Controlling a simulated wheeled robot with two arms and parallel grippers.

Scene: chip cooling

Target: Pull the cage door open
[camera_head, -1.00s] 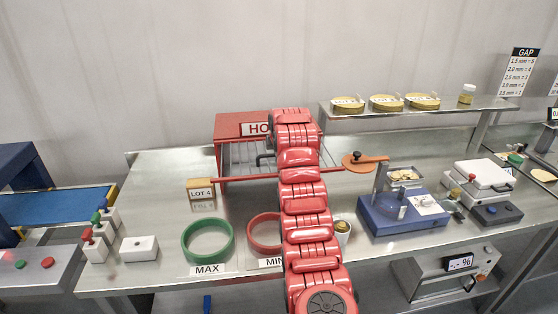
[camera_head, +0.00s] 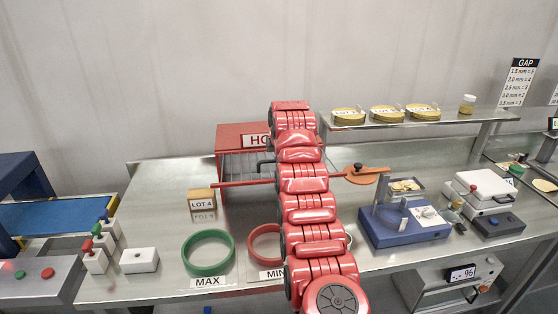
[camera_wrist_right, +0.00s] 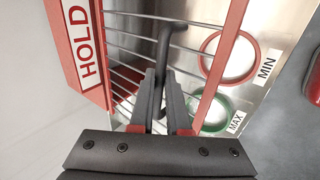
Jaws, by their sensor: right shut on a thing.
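The red cage (camera_head: 232,140) with a HOLD sign stands at the back of the steel table. Its door (camera_head: 235,165) has grey wires and a long red bar (camera_head: 235,184) along the near edge. I cannot tell how far the door stands open. In the right wrist view, the HOLD sign (camera_wrist_right: 83,45) is at left and the door's red bar (camera_wrist_right: 222,60) at right. My right gripper (camera_wrist_right: 164,78) is shut on the dark curved door handle (camera_wrist_right: 167,45). In the head view my red right arm hides the gripper and part of the cage. My left gripper is out of view.
A LOT 4 block (camera_head: 201,204), a green MAX ring (camera_head: 208,272) and a red MIN ring (camera_head: 257,254) lie in front of the cage. An orange paddle (camera_head: 367,176) and a blue device (camera_head: 405,230) are at right. A shelf (camera_head: 440,115) holds several yellow discs.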

